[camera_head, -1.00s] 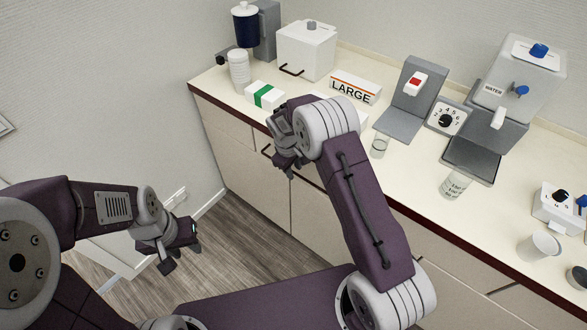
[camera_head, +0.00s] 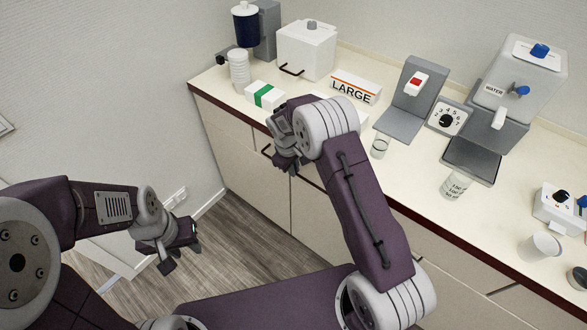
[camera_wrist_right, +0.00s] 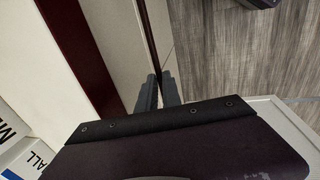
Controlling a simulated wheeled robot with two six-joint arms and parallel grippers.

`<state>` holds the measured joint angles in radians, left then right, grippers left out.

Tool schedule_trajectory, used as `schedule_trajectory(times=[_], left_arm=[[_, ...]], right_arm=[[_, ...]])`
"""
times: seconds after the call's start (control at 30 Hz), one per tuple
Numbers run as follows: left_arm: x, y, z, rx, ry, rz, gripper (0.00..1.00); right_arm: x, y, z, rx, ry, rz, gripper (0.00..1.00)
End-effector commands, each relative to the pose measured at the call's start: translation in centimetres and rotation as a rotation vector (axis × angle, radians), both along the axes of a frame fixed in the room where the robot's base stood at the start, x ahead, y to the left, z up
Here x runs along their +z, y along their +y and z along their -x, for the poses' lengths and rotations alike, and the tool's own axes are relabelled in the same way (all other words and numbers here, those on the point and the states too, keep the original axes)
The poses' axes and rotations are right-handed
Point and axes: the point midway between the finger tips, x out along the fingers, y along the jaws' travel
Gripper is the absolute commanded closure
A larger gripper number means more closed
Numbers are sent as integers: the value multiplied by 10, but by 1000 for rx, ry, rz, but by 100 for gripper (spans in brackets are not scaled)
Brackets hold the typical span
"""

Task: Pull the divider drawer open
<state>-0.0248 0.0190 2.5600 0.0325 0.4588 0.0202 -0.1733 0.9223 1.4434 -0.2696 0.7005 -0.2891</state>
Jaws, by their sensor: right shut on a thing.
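The drawer front under the counter, in the head view, is mostly behind my right arm. Its dark bar handle (camera_head: 266,151) shows just left of my right gripper (camera_head: 285,163). In the right wrist view, the two fingers (camera_wrist_right: 160,90) are shut on the dark bar handle (camera_wrist_right: 149,35), which runs away beside the pale drawer front (camera_wrist_right: 108,40). The grip point itself is partly hidden by the wrist. No clear gap shows at the drawer. My left gripper (camera_head: 181,254) hangs over the floor, its fingers apart and empty, away from the cabinet.
The counter's dark red edge (camera_head: 222,108) runs above the drawers. The wood floor (camera_head: 237,225) before the cabinet is clear.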

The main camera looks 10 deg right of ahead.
Motion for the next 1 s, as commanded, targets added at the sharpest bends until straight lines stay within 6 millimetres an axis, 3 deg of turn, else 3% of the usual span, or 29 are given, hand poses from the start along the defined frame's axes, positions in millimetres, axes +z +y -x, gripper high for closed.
schedule_trajectory(times=[1.0], left_arm=[[1, 0, 0, 0, 0, 0, 64]], right_arm=[[0, 6, 5, 2, 2, 1, 100]])
